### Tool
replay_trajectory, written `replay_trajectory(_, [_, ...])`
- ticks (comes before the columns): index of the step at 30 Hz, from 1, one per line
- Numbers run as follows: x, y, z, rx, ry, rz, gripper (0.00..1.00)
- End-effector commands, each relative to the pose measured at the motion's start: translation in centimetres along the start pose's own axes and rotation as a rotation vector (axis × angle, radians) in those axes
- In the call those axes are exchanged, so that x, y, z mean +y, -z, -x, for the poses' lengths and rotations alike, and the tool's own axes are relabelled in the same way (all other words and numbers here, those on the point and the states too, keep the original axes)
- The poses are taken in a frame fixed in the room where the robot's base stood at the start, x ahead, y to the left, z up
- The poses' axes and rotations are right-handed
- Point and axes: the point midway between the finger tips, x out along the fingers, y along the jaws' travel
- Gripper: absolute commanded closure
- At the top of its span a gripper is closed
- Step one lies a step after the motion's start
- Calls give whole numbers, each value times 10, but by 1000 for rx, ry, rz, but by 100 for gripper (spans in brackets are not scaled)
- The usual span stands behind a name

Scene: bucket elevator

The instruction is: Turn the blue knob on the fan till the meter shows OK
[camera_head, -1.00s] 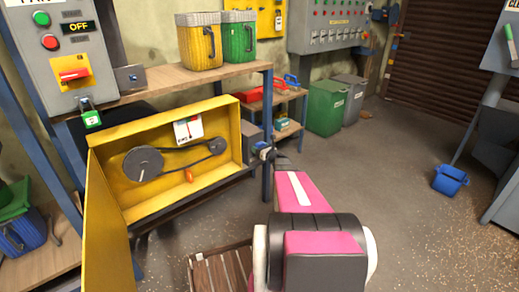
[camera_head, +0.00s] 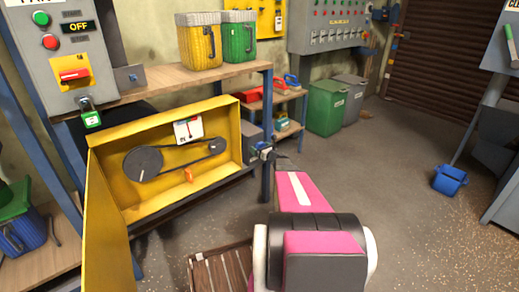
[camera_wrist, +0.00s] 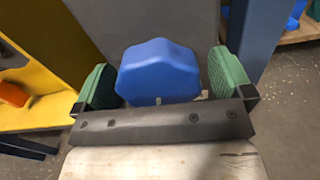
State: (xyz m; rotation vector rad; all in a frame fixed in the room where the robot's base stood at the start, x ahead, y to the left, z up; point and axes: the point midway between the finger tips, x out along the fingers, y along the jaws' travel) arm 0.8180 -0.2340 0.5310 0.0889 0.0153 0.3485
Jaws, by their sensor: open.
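The blue knob (camera_wrist: 160,72) is a rounded, many-sided cap in the middle of the wrist view. My gripper (camera_wrist: 163,80) is open, with one green pad on each side of the knob. The left pad is very close to it; a small gap shows at the right pad, and contact cannot be told. In the head view the knob is small and partly hidden by my arm, beside the yellow belt box (camera_head: 110,165). The white meter (camera_head: 187,130) is on the box's back wall above the belt; its reading is too small to tell.
Inside the yellow box are a large grey pulley (camera_head: 143,163), a belt and an orange piece (camera_head: 188,175). Its yellow door (camera_head: 108,235) hangs open. A wooden shelf (camera_head: 160,80) with buckets stands above. A wooden crate (camera_head: 222,270) is on the floor. The floor at right is mostly clear.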

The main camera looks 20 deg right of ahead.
Motion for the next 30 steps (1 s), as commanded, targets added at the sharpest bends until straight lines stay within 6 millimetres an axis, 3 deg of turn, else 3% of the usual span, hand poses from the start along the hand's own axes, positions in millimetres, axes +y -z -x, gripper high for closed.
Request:
replay_trajectory(15, [1, -1, 88, 0, 1, -1, 2])
replay_trajectory(21, [1, 0, 102, 0, 0, 0, 2])
replay_trajectory(30, [0, 0, 103, 0, 0, 0, 2])
